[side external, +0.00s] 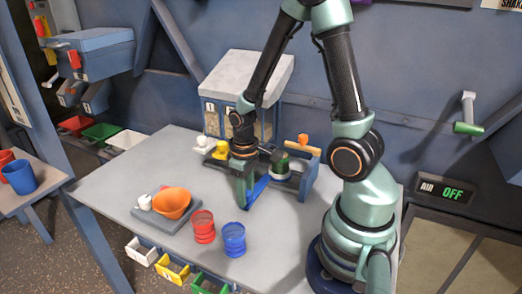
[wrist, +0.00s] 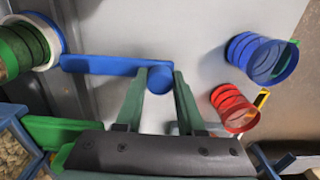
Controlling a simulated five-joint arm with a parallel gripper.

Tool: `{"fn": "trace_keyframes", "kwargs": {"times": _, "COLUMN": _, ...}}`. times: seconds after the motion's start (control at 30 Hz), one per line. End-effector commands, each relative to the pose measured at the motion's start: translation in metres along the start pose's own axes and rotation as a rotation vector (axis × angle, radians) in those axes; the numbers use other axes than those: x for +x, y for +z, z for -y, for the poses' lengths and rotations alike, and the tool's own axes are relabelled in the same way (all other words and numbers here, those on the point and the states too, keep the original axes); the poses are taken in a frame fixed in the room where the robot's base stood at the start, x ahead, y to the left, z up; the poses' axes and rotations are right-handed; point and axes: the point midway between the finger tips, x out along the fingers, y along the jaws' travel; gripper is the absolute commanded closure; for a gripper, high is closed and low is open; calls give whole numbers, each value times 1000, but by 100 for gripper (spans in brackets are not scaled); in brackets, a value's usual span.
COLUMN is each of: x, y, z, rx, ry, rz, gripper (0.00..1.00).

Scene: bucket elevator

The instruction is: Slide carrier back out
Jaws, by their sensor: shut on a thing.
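The carrier's blue handle (wrist: 105,65) is a flat bar with a round knob at its end. In the wrist view it runs left to a white ring holding a green ribbed cup (wrist: 18,48). My gripper (wrist: 160,82) is shut on the knob, with one finger on each side. In the side external view my gripper (side external: 243,200) points down at the near end of the blue handle (side external: 259,188). The green cup (side external: 280,164) sits behind it at the grey station; its lower part is hidden.
A red cup (side external: 203,226) and a blue cup (side external: 234,239) stand near the table's front edge. An orange bowl (side external: 172,202) on a grey scale is at left. A bin of pellets (side external: 240,120) stands behind my gripper. A sign reads AIR OFF (side external: 442,190).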

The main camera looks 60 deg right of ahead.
Motion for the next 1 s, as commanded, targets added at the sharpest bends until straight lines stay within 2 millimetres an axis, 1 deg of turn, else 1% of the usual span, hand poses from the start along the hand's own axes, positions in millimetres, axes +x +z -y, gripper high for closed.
{"fn": "trace_keyframes", "kwargs": {"times": 0.6, "x": -1, "y": 36, "z": -1, "rx": 2, "ry": 2, "rz": -6, "gripper": 94}}
{"fn": "trace_keyframes", "kwargs": {"times": 1.0, "x": 0, "y": 41, "z": -1, "rx": 3, "ry": 0, "rz": 0, "gripper": 93}}
